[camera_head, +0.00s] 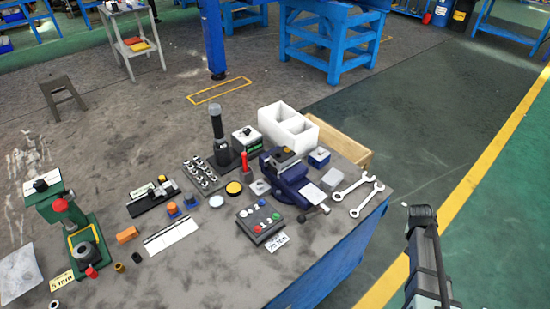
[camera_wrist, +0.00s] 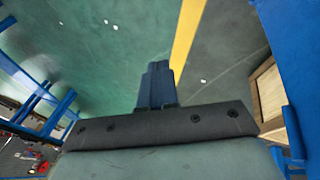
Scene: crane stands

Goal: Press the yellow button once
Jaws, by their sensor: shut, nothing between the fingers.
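A dark control box (camera_head: 261,219) with several small coloured buttons sits near the front right of the bench. Red, green, white and blue caps show on it; I cannot make out a yellow one there. A round yellow piece with a dark rim (camera_head: 234,188) lies just behind the box, and I cannot tell whether it is a button. My gripper (camera_wrist: 157,68) is shut and empty in the wrist view, above the green floor. In the head view my arm is at the lower right, off the bench and well apart from the box.
A blue vise (camera_head: 291,183) stands right behind the box, with wrenches (camera_head: 354,192) to its right. A black upright tool (camera_head: 217,130), a white bin (camera_head: 289,127) and a green press (camera_head: 77,228) also stand on the bench. A wooden crate (camera_head: 338,140) is at the back right.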

